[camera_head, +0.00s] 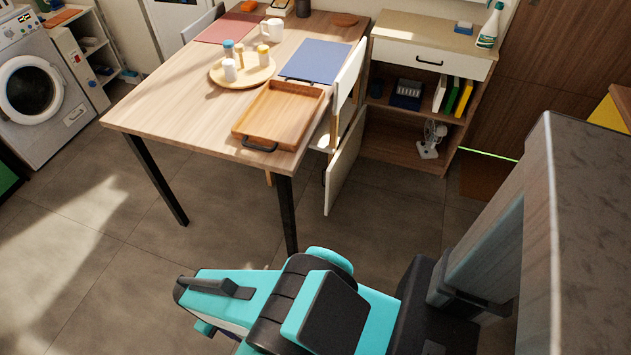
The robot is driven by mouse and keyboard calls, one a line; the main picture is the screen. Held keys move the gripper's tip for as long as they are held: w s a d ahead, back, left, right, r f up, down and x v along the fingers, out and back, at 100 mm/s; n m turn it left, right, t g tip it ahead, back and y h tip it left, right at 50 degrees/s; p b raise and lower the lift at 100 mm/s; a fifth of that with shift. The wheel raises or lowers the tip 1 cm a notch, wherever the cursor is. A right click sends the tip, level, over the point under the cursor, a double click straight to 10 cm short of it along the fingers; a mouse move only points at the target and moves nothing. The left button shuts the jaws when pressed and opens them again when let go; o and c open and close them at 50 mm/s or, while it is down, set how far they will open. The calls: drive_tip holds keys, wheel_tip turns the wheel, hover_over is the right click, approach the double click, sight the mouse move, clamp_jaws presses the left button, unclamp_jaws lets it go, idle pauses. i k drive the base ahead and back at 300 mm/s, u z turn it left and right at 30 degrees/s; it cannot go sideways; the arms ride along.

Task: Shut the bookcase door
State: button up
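The bookcase (432,30) stands behind and right of the table, with a pale top and a drawer front above open wooden shelves. Its door (346,168) stands open, swung out from the left side toward me, next to the table's right edge. A small dark handle shows at the door's left edge, partly hidden by the table. The shelf compartment is exposed. My teal and black arm crosses the bottom of the picture, well in front of the door and apart from it. My gripper's fingers cannot be made out.
A wooden table (165,95) bears a tray (252,138) at its near right corner. A white chair (351,70) stands between table and bookcase. A small fan (432,138) and books (451,95) are inside the bookcase. Floor (400,215) before the door is clear.

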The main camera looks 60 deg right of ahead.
sight(337, 172)
drive_tip(key=z, duration=0.1)
drive_tip(key=i, duration=0.95)
drive_tip(key=u, duration=0.05)
